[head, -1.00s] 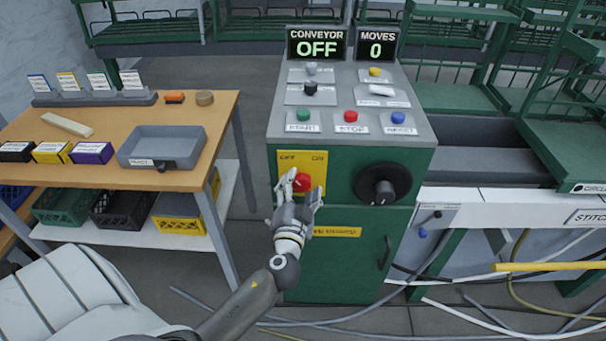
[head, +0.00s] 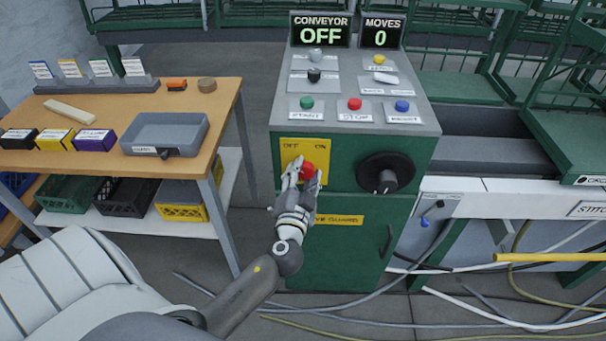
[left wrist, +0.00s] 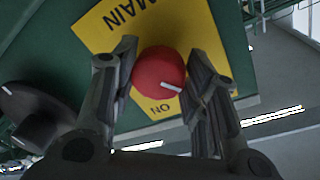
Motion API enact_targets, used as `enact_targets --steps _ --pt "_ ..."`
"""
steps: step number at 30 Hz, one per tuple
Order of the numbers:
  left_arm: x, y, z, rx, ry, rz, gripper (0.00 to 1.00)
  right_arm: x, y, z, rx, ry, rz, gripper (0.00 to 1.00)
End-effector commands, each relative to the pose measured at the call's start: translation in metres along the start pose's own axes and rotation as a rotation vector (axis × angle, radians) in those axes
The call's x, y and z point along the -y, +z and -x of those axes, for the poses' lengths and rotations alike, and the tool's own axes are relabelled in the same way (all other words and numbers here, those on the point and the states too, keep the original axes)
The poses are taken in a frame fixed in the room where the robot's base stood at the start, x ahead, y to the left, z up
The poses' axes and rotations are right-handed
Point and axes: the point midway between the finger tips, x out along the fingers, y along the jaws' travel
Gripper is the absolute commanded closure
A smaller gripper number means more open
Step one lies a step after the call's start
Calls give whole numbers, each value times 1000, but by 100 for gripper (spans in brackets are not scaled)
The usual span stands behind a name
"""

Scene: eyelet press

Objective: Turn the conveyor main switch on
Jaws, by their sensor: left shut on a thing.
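The main switch is a red round knob (head: 308,169) on a yellow plate (head: 289,149) marked OFF and ON, on the front of the green cabinet. My left gripper (head: 302,178) is shut on the knob, with a finger on each side. In the left wrist view the red knob (left wrist: 158,73) sits between the fingers. The OFF label is hidden in that view. The conveyor display (head: 320,33) reads OFF. My right gripper is not in view.
A black rotary handle (head: 385,174) stands out just right of the plate. Start, stop and reset buttons (head: 354,104) sit on the sloped top. A wooden table (head: 222,105) with a grey tray (head: 165,134) stands to the left. Cables (head: 450,270) lie on the floor at right.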

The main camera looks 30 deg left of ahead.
Motion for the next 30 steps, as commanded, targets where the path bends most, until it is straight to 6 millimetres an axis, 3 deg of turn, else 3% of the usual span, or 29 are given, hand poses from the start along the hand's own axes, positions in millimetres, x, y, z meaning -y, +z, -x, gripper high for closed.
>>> enact_targets --steps 11,30 --pt "1 -2 0 19 19 -220 82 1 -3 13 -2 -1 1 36" --pt "2 -4 0 70 65 -824 82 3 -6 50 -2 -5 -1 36"
